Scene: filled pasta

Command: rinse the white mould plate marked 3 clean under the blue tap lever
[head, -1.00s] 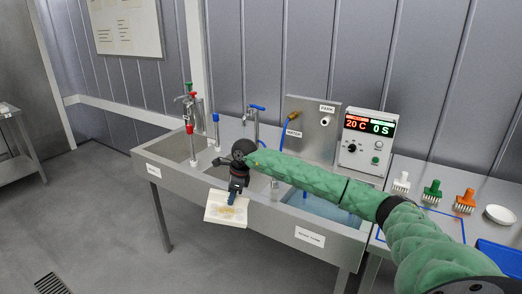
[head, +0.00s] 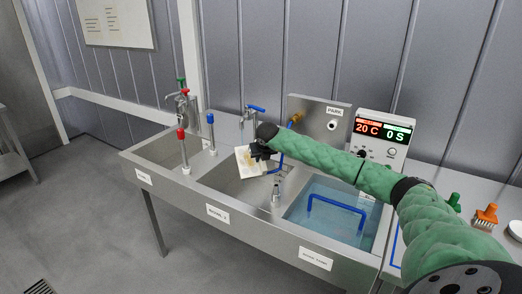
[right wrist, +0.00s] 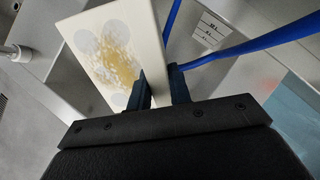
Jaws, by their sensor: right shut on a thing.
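The white mould plate (head: 243,160) is held tilted above the middle basin, and it also shows in the right wrist view (right wrist: 98,35). A yellow-brown smear and pale round patches mark its face; no number is readable. My right gripper (head: 266,153) is shut on the plate's edge, with its dark fingers on it in the right wrist view (right wrist: 160,88). The blue tap lever (head: 256,108) tops a metal tap behind the middle basin, above and behind the plate. No water stream is visible. My left gripper is not in view.
The middle basin (head: 228,188) lies between a left basin with red and green taps (head: 181,134) and a water-filled tank (head: 325,228) with a blue bent bar. A blue-topped post (head: 211,118) stands left of the plate. A control box (head: 382,136) stands behind the tank.

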